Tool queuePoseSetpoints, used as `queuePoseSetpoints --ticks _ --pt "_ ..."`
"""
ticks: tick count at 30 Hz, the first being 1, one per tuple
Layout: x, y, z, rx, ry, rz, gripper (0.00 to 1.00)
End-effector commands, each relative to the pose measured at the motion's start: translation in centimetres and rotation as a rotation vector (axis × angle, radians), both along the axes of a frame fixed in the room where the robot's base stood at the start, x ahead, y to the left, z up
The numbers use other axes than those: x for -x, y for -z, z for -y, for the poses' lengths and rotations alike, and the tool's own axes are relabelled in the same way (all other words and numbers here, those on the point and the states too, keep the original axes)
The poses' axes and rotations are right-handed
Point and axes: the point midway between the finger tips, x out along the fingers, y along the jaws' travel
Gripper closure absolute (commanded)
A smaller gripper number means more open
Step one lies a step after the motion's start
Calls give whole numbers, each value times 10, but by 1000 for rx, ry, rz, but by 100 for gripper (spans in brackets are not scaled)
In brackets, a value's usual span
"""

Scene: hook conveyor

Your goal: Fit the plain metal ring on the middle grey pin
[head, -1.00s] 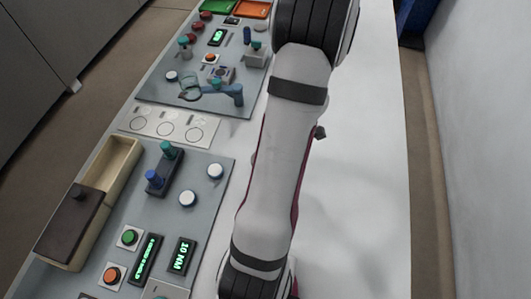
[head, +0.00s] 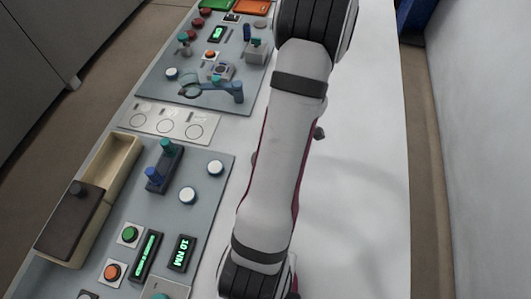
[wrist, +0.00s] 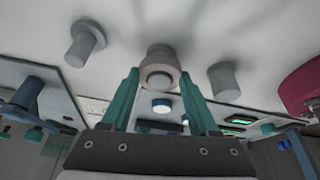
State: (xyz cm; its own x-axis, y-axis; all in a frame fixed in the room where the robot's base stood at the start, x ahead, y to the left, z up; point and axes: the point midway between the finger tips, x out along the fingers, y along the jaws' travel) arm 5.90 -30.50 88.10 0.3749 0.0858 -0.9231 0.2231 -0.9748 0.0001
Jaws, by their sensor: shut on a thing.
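In the wrist view my gripper (wrist: 160,92) has two teal fingers, closed on the sides of the plain metal ring (wrist: 174,74). The ring is pale grey-beige and faces the camera with its opening. It lies in line with the middle of three grey pins on the white surface; a darker round part (wrist: 160,49) shows just behind it. I cannot tell whether the ring is around the middle pin or only in front of it. One grey pin (wrist: 82,46) stands to the left and another (wrist: 224,82) to the right. The head view hides the gripper, ring and middle pin.
In the head view a grey panel (head: 222,175) with buttons, levers and green displays runs along the left. A wooden box (head: 118,160) with a dark lid (head: 70,222) stands at its edge.

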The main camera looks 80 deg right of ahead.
Motion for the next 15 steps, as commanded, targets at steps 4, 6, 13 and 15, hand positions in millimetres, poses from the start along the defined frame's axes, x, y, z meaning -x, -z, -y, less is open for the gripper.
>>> queuePoseSetpoints --ticks 4,6,13,15 --pt "0 2 0 -1 1 1 97" --pt "0 3 0 -1 1 1 97" --pt "0 7 0 0 0 0 97" --pt "0 8 0 0 0 0 97"
